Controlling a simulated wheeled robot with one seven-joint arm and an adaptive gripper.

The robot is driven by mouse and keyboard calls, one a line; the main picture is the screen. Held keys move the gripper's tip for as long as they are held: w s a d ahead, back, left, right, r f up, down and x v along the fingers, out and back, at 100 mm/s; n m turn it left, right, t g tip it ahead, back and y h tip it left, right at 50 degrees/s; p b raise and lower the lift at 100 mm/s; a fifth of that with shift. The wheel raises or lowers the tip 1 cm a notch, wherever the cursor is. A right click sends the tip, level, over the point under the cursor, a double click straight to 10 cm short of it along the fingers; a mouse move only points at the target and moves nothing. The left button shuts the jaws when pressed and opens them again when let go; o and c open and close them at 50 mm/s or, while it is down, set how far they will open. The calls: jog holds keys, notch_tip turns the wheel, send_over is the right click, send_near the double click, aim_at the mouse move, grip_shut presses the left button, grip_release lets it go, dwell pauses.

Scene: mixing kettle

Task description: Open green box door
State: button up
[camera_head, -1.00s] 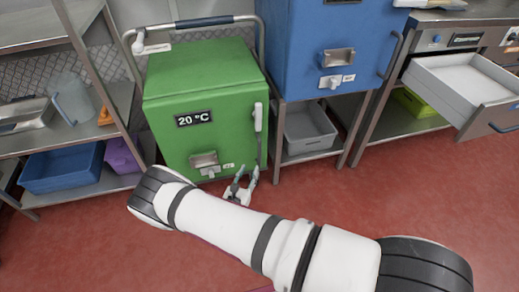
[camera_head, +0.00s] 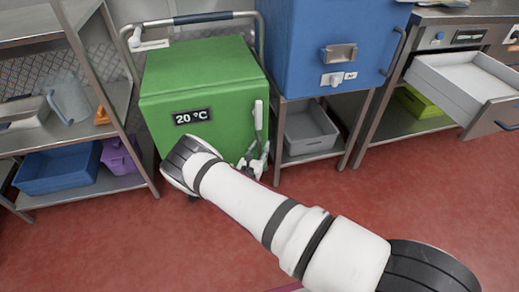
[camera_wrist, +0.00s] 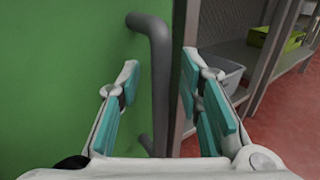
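The green box (camera_head: 205,85) with a "20 °C" label stands at the left centre of the head view, and its door looks closed. Near the right edge of its front is an upright handle (camera_head: 259,115). In the wrist view a dark grey vertical handle bar (camera_wrist: 158,65) stands out from the green door (camera_wrist: 60,70). My gripper (camera_head: 254,160) is at the lower right of the box front. In the wrist view my gripper (camera_wrist: 160,85) is open, with one finger on each side of the bar and visible gaps. My arm hides the lower part of the door.
A blue box (camera_head: 330,45) stands on a metal stand right of the green box, with a grey bin (camera_head: 310,130) below. A metal shelf (camera_head: 85,190) with a blue tub is at left. An open drawer (camera_head: 455,90) is at right. The red floor in front is clear.

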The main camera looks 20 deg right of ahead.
jog(key=shift+c, duration=0.5)
grip_shut()
jog(key=shift+s, duration=0.1)
